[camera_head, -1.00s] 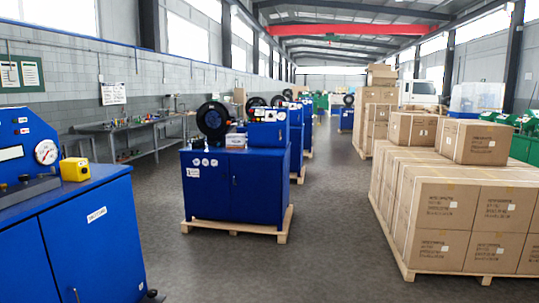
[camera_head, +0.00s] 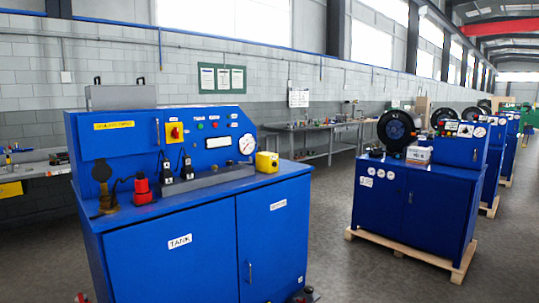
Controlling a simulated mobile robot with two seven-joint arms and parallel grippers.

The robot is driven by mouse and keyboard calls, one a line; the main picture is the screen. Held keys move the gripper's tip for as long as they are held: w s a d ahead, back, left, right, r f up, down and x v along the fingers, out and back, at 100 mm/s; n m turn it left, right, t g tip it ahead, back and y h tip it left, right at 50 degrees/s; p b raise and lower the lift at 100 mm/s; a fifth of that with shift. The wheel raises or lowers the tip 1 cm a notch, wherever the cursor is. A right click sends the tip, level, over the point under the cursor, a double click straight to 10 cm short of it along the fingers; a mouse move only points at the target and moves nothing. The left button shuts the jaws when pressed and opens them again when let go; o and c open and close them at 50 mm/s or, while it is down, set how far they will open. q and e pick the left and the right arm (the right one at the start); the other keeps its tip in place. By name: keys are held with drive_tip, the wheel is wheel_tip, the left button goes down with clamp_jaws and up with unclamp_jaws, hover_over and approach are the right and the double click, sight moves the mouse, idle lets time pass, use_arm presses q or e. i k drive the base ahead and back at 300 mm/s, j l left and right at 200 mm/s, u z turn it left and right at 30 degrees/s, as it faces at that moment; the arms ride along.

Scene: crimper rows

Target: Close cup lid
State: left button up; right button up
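I cannot make out a cup or a cup lid in the head view. The nearest thing is a blue machine cabinet (camera_head: 176,240) marked TANK, with a control panel, a gauge (camera_head: 247,144) and a flat top. On its top stand a red fitting (camera_head: 142,190), a dark fitting with a round flap (camera_head: 102,188) at the left, and a small yellow box (camera_head: 267,164) at the right. Whether the dark fitting's flap is a lid is unclear.
A second blue machine (camera_head: 412,205) stands on a wooden pallet to the right, with others behind it. A workbench (camera_head: 318,128) runs along the grey wall. Grey floor (camera_head: 335,262) lies free between the two nearest machines.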

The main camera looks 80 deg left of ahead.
sight(102, 173)
drive_tip(key=u, duration=3.7)
